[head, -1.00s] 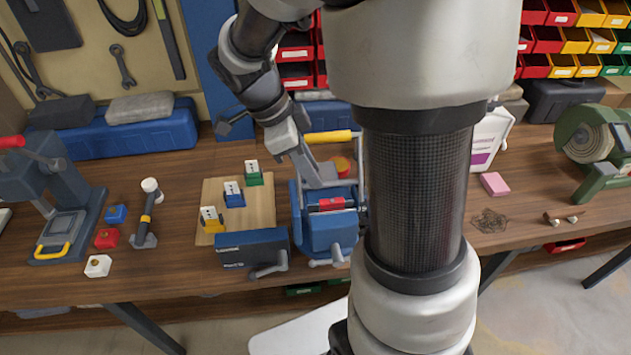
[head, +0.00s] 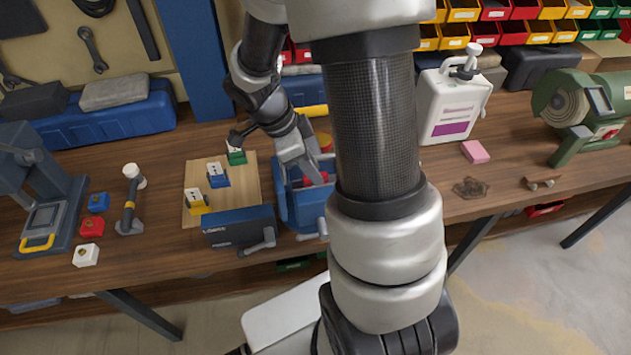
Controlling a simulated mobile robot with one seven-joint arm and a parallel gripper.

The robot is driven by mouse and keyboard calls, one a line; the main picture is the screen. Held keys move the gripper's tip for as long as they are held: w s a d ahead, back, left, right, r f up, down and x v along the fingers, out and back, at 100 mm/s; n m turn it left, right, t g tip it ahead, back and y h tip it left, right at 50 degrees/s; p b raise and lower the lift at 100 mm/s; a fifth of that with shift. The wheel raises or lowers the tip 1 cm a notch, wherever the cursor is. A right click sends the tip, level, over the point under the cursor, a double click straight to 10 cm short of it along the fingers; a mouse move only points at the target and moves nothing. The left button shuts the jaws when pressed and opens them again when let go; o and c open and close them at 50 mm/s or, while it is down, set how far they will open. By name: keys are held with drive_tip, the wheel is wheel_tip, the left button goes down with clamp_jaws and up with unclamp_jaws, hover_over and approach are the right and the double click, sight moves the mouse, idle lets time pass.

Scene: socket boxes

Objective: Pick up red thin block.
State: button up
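A small red block (head: 318,178), partly hidden, lies in the blue open-topped holder (head: 299,212) near the middle of the bench. My gripper (head: 318,176) points down into this holder, at or just over the red block. Its fingertips are small and partly hidden, so I cannot tell whether they are open or shut, or touching the block. A second red block (head: 92,226), with a round mark on top, sits on the bench at the left, between a blue block (head: 98,202) and a white block (head: 86,255).
A wooden board (head: 243,180) with yellow, blue and green socket pieces is left of the holder. A white jug (head: 452,105) and pink block (head: 476,151) are at the right.

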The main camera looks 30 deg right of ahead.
clamp_jaws()
drive_tip(key=shift+r, duration=0.1)
